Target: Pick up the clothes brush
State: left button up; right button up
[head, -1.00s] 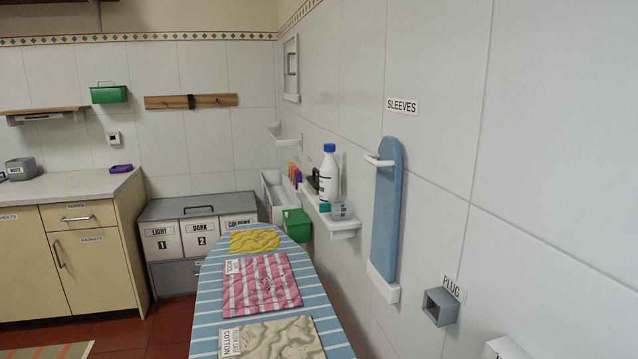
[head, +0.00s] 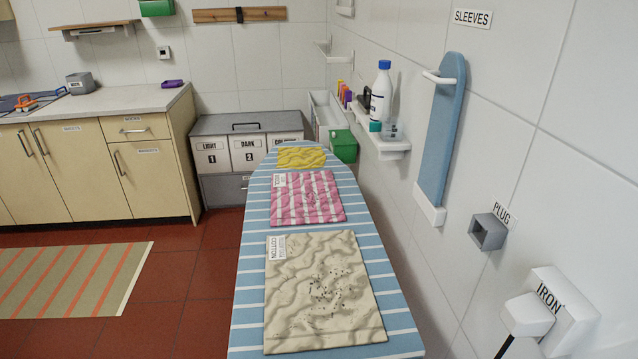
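I cannot clearly make out a clothes brush. A small dark object (head: 365,99) stands on the wall shelf (head: 393,146) behind a white bottle with a blue cap (head: 381,95). It is partly hidden, and I cannot tell whether it is the brush. A small purple item (head: 172,84) lies on the counter at the left, too small to identify. Neither of my grippers shows in the head view.
A striped ironing board (head: 250,290) bears yellow, pink-striped and beige cloths (head: 322,290). The iron holder (head: 565,320) and plug box (head: 489,232) jut from the right wall. Laundry bins (head: 247,150) stand behind the board. Red floor with a striped rug (head: 72,280) lies open at left.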

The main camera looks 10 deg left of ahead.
aim_at(364, 101)
jog(key=j, duration=0.45)
jog(key=k+j, duration=0.1)
jog(key=j, duration=0.4)
jog(key=k+j+z, duration=0.1)
jog(key=j, duration=0.35)
jog(key=i+j, duration=0.15)
jog(key=j, duration=0.2)
jog(key=i+j+z, duration=0.15)
jog(key=j, duration=0.6)
jog(key=i+j+z, duration=0.15)
jog(key=j, duration=0.25)
jog(key=i+j, duration=0.15)
jog(key=j, duration=0.2)
jog(key=i+j+z, duration=0.1)
jog(key=i+j, duration=0.2)
jog(key=i+j+z, duration=0.1)
jog(key=i+j, duration=0.2)
jog(key=i+j+z, duration=0.1)
jog(key=i+j, duration=0.15)
jog(key=j, duration=0.2)
jog(key=i+j+z, duration=0.1)
jog(key=i+j, duration=0.45)
jog(key=j, duration=0.2)
jog(key=i+j+z, duration=0.15)
jog(key=j, duration=0.25)
jog(key=i, duration=0.1)
